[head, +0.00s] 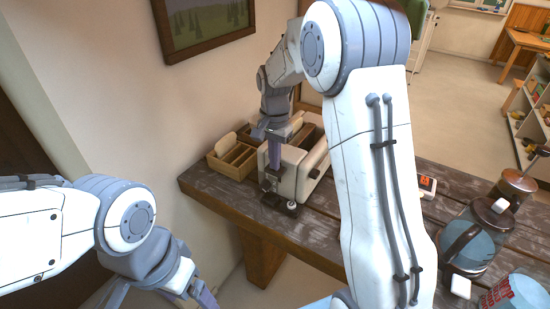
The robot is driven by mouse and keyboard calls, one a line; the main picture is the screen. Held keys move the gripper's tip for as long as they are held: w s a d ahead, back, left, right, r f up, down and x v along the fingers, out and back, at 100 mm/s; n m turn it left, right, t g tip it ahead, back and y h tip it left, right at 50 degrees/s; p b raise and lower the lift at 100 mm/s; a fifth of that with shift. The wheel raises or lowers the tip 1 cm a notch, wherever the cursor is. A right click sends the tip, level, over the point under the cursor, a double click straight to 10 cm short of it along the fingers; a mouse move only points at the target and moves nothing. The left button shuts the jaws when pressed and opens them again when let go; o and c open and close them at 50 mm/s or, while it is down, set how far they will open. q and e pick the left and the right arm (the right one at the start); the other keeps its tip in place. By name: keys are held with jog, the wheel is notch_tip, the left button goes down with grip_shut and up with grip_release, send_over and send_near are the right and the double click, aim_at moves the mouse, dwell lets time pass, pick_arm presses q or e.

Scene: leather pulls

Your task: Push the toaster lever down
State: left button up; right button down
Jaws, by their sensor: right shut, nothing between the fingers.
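The cream toaster (312,172) stands on the dark wooden table, partly hidden behind my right arm. Its near end has dark and metallic parts low down, and I cannot clearly make out the lever or its height. My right gripper (275,164) is shut and empty, pointing down at the toaster's near end, close above those parts. I cannot tell whether it touches the lever. My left gripper (203,298) hangs at the bottom edge, well short of the table and partly cut off, so its opening cannot be judged.
A wooden compartment box (233,157) stands just left of the toaster on the table (220,190). A small orange-and-white device (427,184), a glass jug (470,240) and a patterned container (512,292) are to the right of my arm. A wall borders the left side.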

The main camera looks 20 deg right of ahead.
aim_at(275, 175)
notch_tip(275, 175, down, 6)
jog(key=b, duration=0.3)
jog(key=shift+f+b, duration=0.2)
jog(key=shift+b, duration=0.15)
jog(key=shift+s, duration=0.1)
jog(key=shift+r+p, duration=0.45)
notch_tip(275, 175, up, 4)
jog(key=p, duration=0.3)
jog(key=shift+r, duration=0.1)
jog(key=shift+r+b, duration=0.45)
jog(key=shift+b, duration=0.05)
notch_tip(275, 175, up, 9)
jog(key=b, duration=0.1)
jog(key=shift+f+b, duration=0.15)
jog(key=shift+b, duration=0.25)
